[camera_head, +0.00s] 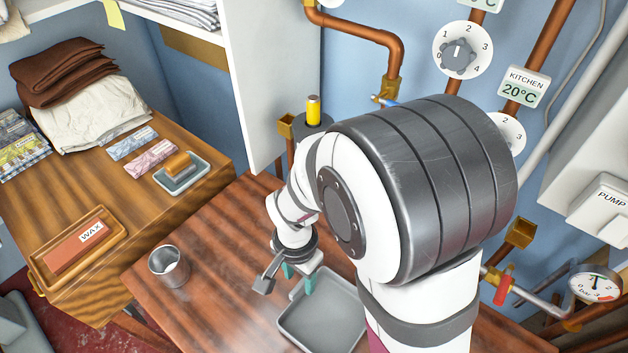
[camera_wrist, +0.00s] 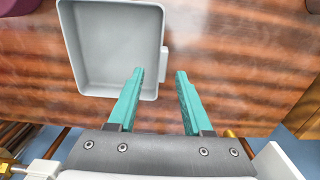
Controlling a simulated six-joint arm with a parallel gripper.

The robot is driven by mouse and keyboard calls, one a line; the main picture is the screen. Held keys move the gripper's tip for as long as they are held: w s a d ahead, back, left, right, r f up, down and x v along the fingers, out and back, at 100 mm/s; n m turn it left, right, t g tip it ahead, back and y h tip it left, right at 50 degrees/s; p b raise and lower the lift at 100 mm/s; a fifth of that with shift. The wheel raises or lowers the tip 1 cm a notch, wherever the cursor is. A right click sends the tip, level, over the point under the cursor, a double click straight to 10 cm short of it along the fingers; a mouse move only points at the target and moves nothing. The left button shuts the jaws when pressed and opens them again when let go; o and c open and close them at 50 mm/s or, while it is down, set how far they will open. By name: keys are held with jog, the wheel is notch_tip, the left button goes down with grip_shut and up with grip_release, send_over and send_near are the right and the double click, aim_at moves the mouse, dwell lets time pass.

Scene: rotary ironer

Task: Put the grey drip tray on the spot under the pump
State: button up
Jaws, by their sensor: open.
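The grey drip tray (camera_head: 322,318) is a shallow, square-cornered tray lying on the wooden table, partly hidden by my arm in the head view. In the wrist view the tray (camera_wrist: 112,48) fills the upper left, with a small pale tab on its right side. My gripper (camera_head: 298,279) has two teal fingers and is at the tray's far edge. In the wrist view the gripper (camera_wrist: 160,72) is open, with the tab in line between its fingertips; I cannot tell the height gap. The white pump (camera_head: 606,208) is on the right wall; the spot under it is not visible.
A metal cup (camera_head: 169,267) stands left of the tray on the table. Copper pipes, a gauge (camera_head: 596,284) and a red-handled valve (camera_head: 503,290) are at the right. A side cabinet at left holds a wax tray (camera_head: 78,248) and folded cloths (camera_head: 92,110).

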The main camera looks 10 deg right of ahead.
aim_at(298, 286)
notch_tip(298, 286, down, 5)
jog(key=shift+w+a+r, duration=0.1)
jog(key=shift+a, duration=0.05)
grip_shut()
dwell(1.4)
